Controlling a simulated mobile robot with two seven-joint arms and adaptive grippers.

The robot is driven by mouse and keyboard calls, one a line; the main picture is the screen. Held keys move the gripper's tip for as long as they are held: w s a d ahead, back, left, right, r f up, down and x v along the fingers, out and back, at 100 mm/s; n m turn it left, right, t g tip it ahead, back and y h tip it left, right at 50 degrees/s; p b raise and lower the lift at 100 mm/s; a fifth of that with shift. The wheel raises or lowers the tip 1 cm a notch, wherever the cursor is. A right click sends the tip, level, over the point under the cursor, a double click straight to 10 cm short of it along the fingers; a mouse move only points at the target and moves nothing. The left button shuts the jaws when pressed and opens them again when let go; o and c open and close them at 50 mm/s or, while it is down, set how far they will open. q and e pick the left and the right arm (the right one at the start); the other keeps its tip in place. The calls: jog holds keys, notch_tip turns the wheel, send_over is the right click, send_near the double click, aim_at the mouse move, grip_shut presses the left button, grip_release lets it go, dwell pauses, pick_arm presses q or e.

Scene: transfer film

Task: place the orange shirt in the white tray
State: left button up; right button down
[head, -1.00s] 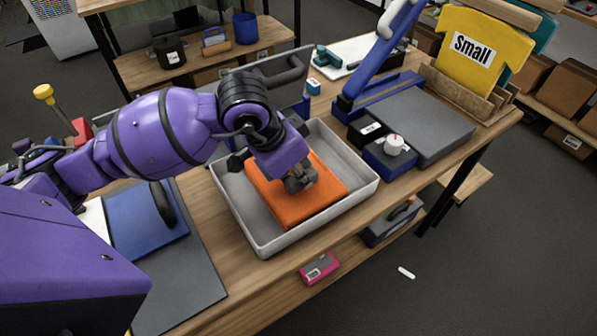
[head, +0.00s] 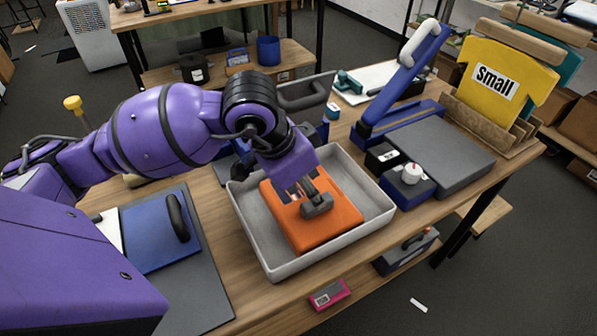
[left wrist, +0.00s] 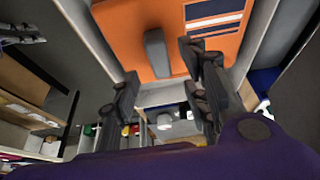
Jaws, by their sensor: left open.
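The orange shirt (head: 345,218) lies folded flat inside the white tray (head: 385,213) on the wooden table, in the head view. In the left wrist view the orange shirt (left wrist: 130,30) fills the top, with dark and white stripes on one part. My left gripper (head: 316,200) is over the middle of the shirt, pointing down, and partly hides it. In the left wrist view the left gripper's fingers (left wrist: 162,90) are spread apart with no cloth between them. Whether a fingertip touches the shirt cannot be told. My right gripper is in neither view.
Right of the tray stand a blue and grey press (head: 440,145) and a dark blue box with a white knob (head: 408,182). A yellow "Small" shirt (head: 495,80) stands behind. A blue board (head: 155,235) lies left of the tray.

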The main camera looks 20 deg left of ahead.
pick_arm(q)
jog(key=v, duration=0.7)
jog(key=shift+r, duration=0.2)
jog(key=shift+s+f, duration=0.1)
jog(key=shift+s, duration=0.05)
